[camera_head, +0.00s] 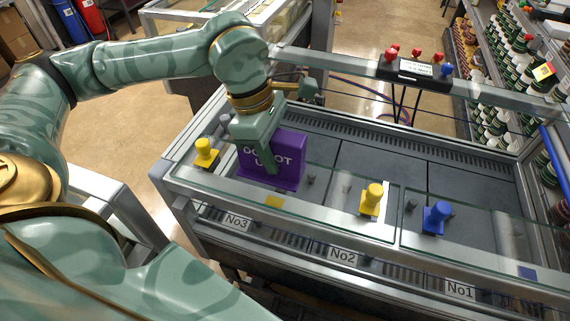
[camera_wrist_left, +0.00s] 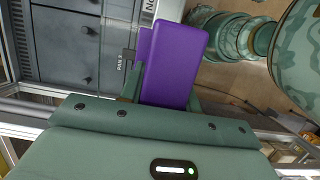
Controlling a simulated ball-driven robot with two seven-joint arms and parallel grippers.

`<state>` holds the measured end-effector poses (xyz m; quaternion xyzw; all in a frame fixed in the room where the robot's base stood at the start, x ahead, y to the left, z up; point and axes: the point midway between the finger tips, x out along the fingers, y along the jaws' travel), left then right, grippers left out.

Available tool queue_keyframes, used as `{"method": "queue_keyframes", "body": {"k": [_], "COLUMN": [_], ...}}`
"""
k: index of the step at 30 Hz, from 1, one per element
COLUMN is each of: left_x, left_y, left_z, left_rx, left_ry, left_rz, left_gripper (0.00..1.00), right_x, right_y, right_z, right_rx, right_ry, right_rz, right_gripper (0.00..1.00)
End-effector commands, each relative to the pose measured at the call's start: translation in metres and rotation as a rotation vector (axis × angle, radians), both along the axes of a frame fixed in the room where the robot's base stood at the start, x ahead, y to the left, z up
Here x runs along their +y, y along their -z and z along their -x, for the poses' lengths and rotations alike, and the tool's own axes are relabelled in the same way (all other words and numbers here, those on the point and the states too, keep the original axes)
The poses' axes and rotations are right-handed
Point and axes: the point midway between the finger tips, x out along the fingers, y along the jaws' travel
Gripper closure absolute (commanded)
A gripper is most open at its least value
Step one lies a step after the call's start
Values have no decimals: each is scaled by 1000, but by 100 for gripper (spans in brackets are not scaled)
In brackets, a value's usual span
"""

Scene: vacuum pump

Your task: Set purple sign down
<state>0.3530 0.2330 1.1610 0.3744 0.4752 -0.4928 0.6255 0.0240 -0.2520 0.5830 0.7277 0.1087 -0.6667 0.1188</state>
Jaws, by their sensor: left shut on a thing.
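The purple sign (camera_head: 287,160) with pale lettering stands roughly upright over the left part of the glass-topped bench, near the No3 label. My left gripper (camera_head: 268,160) comes down from above and is shut on the sign, covering part of its lettering. In the left wrist view the purple sign (camera_wrist_left: 174,62) shows as a plain slab between the fingers (camera_wrist_left: 165,90). I cannot tell whether its base touches the surface. My right gripper is not in view.
Yellow knobbed pieces (camera_head: 205,154) and (camera_head: 371,199) and a blue one (camera_head: 436,217) stand on the bench (camera_head: 330,220). A black control box (camera_head: 418,70) with red and blue knobs is at the back. Shelves of bottles (camera_head: 500,80) line the right.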

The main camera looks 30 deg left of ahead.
Motion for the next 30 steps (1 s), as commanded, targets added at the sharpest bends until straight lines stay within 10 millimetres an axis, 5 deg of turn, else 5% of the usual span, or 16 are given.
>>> {"method": "queue_keyframes", "body": {"k": [8,19,29,30], "left_x": [7,9,9,9], "left_y": [50,89,93,94], "left_z": [-40,-50,-50,-50], "left_rx": [2,3,0,1], "left_ry": [0,2,1,1], "left_rz": [1,1,0,0], "left_gripper": [92,92,92,65], "right_x": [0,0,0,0], "right_y": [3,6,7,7], "right_z": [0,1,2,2], "right_rx": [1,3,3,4], "right_ry": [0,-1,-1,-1], "right_rz": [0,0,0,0], "right_gripper": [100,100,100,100]}}
